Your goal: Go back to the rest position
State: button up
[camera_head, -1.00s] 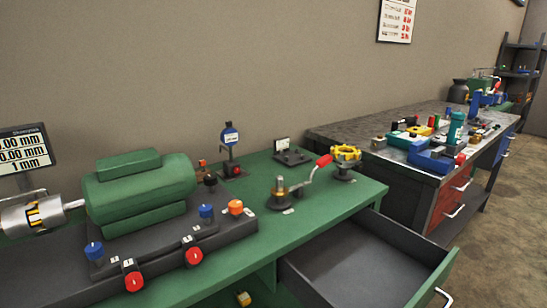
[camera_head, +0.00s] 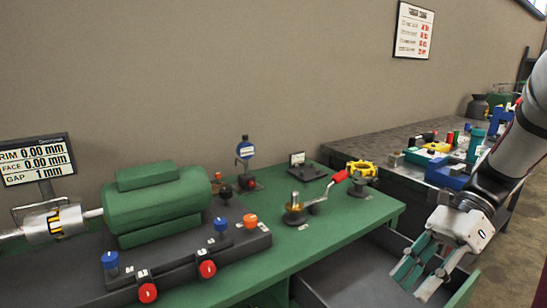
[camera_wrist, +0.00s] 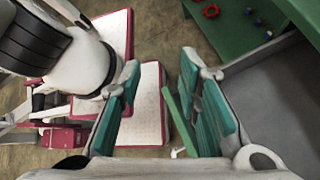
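My gripper (camera_head: 420,265) hangs from my arm at the right of the head view, pointing down over the right part of the open drawer (camera_head: 345,282). I see nothing held. How high it is above the drawer is hard to tell. No marker of a rest position shows.
The green workbench holds a green motor (camera_head: 150,203), a crank handle (camera_head: 318,197), a yellow handwheel (camera_head: 362,171) and a dial gauge (camera_head: 246,152). A display (camera_head: 36,160) stands at the left. A second table (camera_head: 375,150) with several tools lies behind my arm.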

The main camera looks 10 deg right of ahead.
jog(key=s+a+r+n+t+h, duration=0.25)
jog(key=s+a+n+h, duration=0.9)
jog(key=n, duration=0.85)
notch_tip(320, 180, up, 20)
jog(key=s+t+y+p, duration=0.1)
jog(key=t+p, duration=0.3)
jog(key=p, duration=1.4)
jog(key=shift+s+a+f+y, duration=0.25)
jog(key=shift+s+a+y, duration=0.1)
jog(key=shift+a, duration=0.05)
